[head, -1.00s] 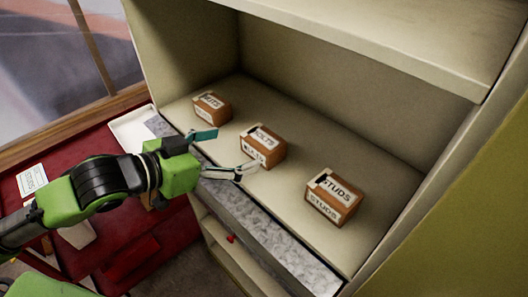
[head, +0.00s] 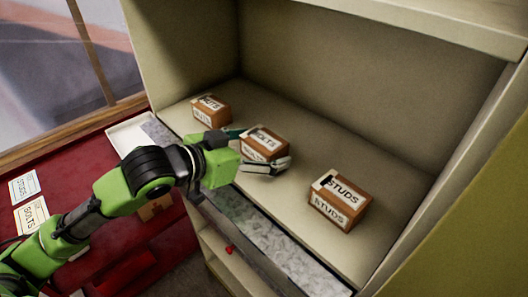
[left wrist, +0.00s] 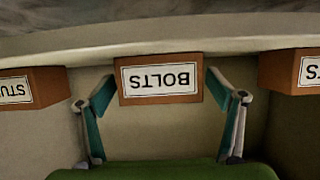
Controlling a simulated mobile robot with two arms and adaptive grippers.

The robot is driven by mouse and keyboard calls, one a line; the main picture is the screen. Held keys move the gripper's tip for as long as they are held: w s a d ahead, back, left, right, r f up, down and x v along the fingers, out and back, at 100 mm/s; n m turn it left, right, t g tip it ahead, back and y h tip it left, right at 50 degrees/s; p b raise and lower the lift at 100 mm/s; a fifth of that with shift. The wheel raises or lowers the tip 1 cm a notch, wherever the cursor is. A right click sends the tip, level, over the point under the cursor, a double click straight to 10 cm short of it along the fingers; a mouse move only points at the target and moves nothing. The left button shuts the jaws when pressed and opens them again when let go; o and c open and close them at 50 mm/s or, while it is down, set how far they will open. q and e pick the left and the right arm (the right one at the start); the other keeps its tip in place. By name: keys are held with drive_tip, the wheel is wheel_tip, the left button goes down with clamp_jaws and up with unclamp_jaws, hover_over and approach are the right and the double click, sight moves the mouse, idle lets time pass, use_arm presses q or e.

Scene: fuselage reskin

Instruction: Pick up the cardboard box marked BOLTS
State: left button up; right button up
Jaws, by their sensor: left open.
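The BOLTS box (head: 263,146) is a small brown cardboard box with white labels, in the middle of the shelf between two others. In the left wrist view the BOLTS box (left wrist: 160,78) shows its label upside down, centred ahead. My left gripper (head: 254,152) is open, with one finger on each side of the box's near part. In the left wrist view my left gripper (left wrist: 161,92) shows its fingertips beside the box's ends, with a narrow gap on the right; contact on the left cannot be told. My right gripper is not in view.
The NUTS box (head: 211,111) stands to the left on the same shelf and the STUDS box (head: 340,202) to the right. The cabinet's upper shelf (head: 440,20) overhangs them. A red surface (head: 100,235) with label cards lies at the lower left.

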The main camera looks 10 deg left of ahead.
use_arm(q)
drive_tip(key=shift+w+d+f, duration=0.3)
drive_tip(key=shift+w+d, duration=0.05)
drive_tip(key=shift+w, duration=0.2)
drive_tip(key=shift+s+a+r, duration=0.1)
drive_tip(key=c, duration=1.6)
drive_tip(key=shift+r, duration=0.15)
